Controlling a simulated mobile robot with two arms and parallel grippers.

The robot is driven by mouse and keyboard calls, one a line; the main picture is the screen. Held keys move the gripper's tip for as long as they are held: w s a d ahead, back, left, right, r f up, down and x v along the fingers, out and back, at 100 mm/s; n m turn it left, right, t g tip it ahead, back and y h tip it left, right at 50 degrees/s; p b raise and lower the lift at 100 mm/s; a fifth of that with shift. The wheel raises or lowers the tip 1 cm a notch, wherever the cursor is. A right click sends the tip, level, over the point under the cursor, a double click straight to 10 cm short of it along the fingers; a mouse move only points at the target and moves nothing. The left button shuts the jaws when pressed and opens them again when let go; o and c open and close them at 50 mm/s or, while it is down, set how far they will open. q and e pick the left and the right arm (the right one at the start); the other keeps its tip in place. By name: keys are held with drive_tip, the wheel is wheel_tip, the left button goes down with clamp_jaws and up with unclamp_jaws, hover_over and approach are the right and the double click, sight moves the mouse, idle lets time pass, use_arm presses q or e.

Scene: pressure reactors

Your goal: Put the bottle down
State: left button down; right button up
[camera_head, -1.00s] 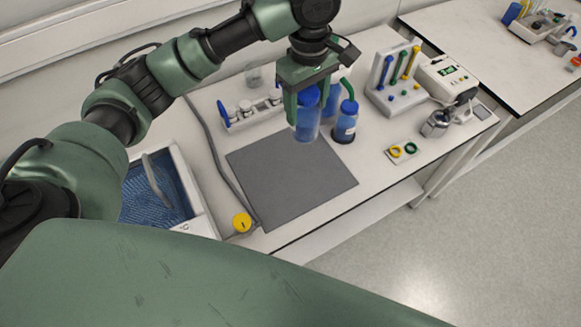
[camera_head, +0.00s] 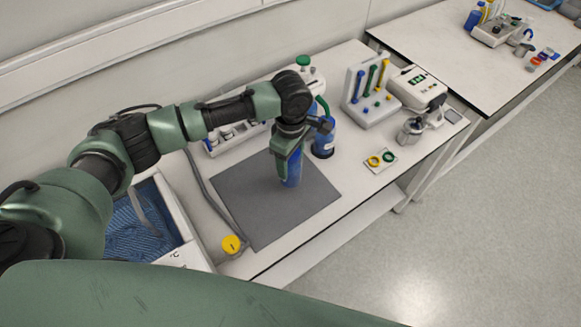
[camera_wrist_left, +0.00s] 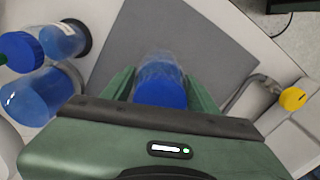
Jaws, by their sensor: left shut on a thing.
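My left gripper (camera_head: 287,160) points down over the grey mat (camera_head: 245,215) and is shut on a clear bottle with blue contents (camera_head: 291,178). The bottle is upright, over the mat's far right part. I cannot tell whether its base touches the mat. In the left wrist view the bottle's blue cap (camera_wrist_left: 160,93) shows between the two green fingers, with the mat (camera_wrist_left: 200,45) beneath. My right gripper is not in view.
A blue bottle with a green tube (camera_head: 323,143) stands close by to the right. A rack (camera_head: 368,95), a white device (camera_head: 418,88) and green and yellow rings (camera_head: 381,160) are further right. A blue-lined tray (camera_head: 140,225) and yellow knob (camera_head: 231,244) are left. The mat's front is clear.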

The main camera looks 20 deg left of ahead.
use_arm(q)
wheel_tip(320, 180, down, 4)
drive_tip(key=shift+f, duration=0.1)
idle(0.4)
drive_tip(key=shift+c, duration=2.1)
unclamp_jaws()
drive_tip(key=shift+f, duration=0.15)
wheel_tip(320, 180, up, 11)
drive_tip(key=shift+b, duration=0.85)
drive_tip(key=shift+r, duration=0.7)
